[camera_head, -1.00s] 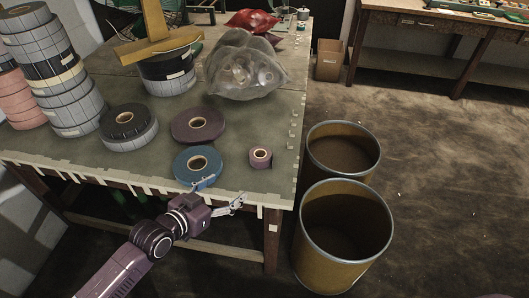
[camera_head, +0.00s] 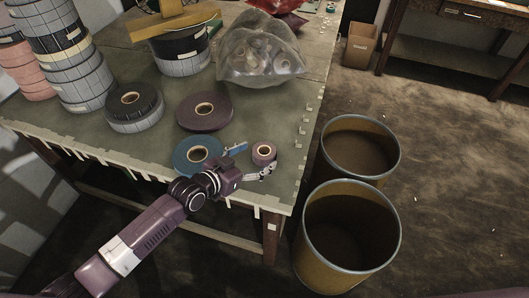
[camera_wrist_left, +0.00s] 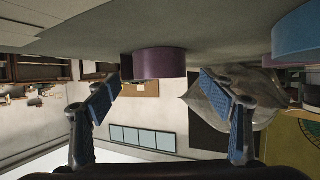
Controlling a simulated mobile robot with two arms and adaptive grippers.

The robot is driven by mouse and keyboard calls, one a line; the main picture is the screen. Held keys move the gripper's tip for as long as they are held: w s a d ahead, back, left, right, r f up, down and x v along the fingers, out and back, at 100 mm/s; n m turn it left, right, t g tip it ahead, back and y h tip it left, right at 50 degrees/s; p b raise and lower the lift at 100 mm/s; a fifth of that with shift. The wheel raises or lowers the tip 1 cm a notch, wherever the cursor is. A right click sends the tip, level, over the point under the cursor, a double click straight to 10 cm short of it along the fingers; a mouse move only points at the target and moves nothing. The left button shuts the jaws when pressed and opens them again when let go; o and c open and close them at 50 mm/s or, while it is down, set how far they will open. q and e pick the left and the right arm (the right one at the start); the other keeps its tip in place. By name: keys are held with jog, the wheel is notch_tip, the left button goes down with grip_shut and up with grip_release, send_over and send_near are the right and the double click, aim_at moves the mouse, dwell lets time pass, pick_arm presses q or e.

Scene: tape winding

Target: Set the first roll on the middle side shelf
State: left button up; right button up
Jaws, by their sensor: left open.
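A small purple roll (camera_head: 264,153) lies flat near the table's front right corner. My left gripper (camera_head: 250,160) is open at the front edge, beside the small roll on its near left side. In the left wrist view, which is upside down, the purple roll (camera_wrist_left: 156,63) shows ahead between the two spread fingers, with no visible grip on it. A blue roll (camera_head: 190,153) lies left of it, partly hidden by my left gripper. A larger dark purple roll (camera_head: 220,114) lies behind. My right gripper is not in view. I cannot make out a middle side shelf.
A clear bag of rolls (camera_head: 255,60) and a black roll on a grey one (camera_head: 126,104) stand farther back. Tall roll stacks (camera_head: 77,75) fill the left. Two open drums (camera_head: 350,235) stand on the floor right of the table. Small tabs line the table's edges.

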aim_at(264, 151)
pick_arm(q)
jog(key=x, duration=0.3)
jog(key=shift+w+d+f, duration=0.2)
jog(key=shift+w, duration=0.05)
jog(key=shift+w+d+f, duration=0.15)
jog(key=shift+w+d, duration=0.05)
jog(key=shift+w, duration=0.1)
jog(key=c, duration=1.4)
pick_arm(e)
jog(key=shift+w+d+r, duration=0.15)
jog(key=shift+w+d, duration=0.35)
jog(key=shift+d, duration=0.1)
